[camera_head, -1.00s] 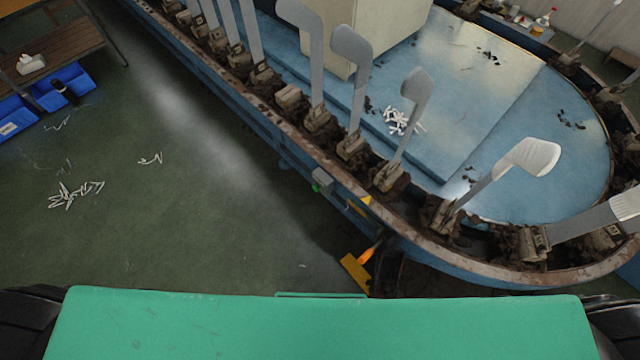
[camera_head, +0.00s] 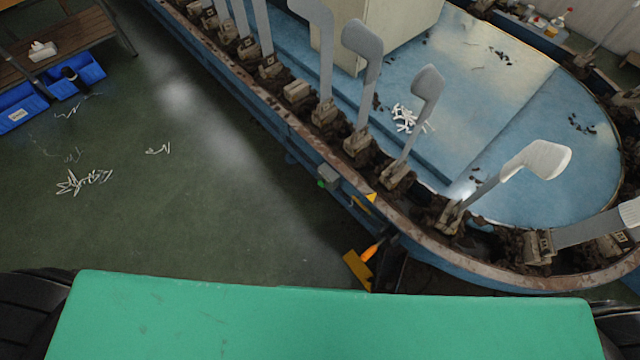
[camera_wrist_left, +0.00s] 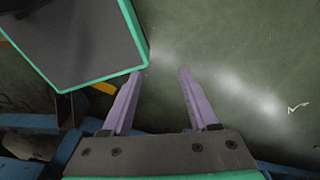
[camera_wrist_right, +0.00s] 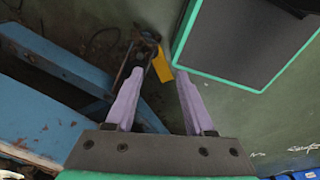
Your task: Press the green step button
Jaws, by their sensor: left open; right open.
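The green step button (camera_head: 321,183) is a small green spot on a grey box (camera_head: 329,175) on the outer side of the blue conveyor frame, near the middle of the head view. Neither gripper shows in the head view. My left gripper (camera_wrist_left: 158,72) is open and empty in the left wrist view, its fingers apart over the green floor. My right gripper (camera_wrist_right: 160,75) is open and empty in the right wrist view, with a yellow piece and the floor beyond its fingers. I cannot make out the button in either wrist view.
The oval conveyor (camera_head: 290,125) carries several upright grey sock boards (camera_head: 364,75). A yellow pedal-like piece (camera_head: 357,268) stands at its foot. White scraps (camera_head: 84,181) lie on the floor at left. Blue bins (camera_head: 22,112) sit by a wooden bench (camera_head: 75,45).

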